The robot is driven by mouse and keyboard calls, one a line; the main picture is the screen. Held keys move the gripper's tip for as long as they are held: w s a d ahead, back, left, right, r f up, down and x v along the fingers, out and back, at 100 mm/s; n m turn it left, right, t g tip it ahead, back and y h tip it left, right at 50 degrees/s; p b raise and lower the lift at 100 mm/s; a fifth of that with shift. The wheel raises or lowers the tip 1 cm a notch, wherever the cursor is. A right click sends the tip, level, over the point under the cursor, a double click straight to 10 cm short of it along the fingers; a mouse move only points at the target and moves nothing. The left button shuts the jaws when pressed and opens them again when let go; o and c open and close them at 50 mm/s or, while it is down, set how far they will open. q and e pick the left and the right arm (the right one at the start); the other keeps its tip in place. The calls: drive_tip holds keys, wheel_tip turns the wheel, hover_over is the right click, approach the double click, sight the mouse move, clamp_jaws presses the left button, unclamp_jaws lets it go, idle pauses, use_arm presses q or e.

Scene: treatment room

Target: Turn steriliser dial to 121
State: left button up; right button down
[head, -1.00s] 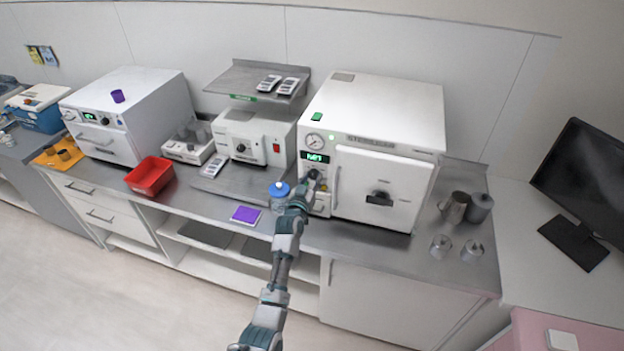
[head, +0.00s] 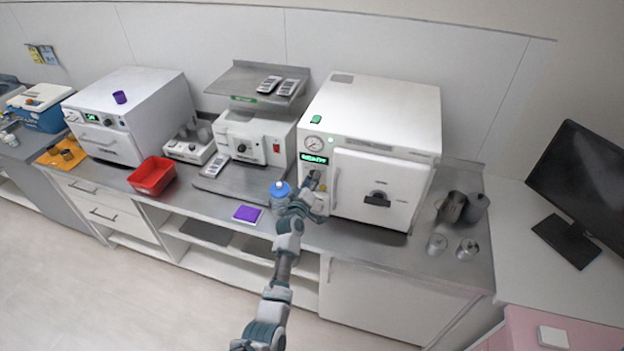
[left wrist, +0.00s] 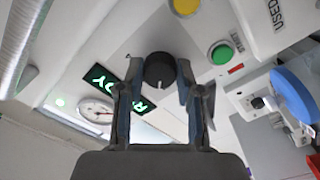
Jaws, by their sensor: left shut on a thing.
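The steriliser (head: 400,130) is a white box with a closed door at the right of the counter. My left gripper (head: 313,180) is at its control panel, below the green-lit display (head: 314,158). In the left wrist view my left gripper (left wrist: 160,90) is shut on the black dial (left wrist: 160,68), one finger on each side. A white pointer line shows on the dial's edge toward the gripper. The display (left wrist: 100,76) is partly hidden by a finger. No scale numbers are readable. My right gripper is not in view.
A round gauge (left wrist: 95,110), a yellow button (left wrist: 186,6) and a green button (left wrist: 221,53) are near the dial. A blue-capped bottle (head: 280,190) stands close to my left arm. Metal canisters (head: 452,207) stand right of the steriliser.

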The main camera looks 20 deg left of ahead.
use_arm(q)
drive_tip(key=shift+f+n, duration=0.1)
drive_tip(key=shift+n, duration=0.4)
drive_tip(key=o, duration=1.2)
drive_tip(key=shift+c, duration=0.2)
drive_tip(key=s, duration=1.2)
drive_tip(key=shift+a, duration=0.25)
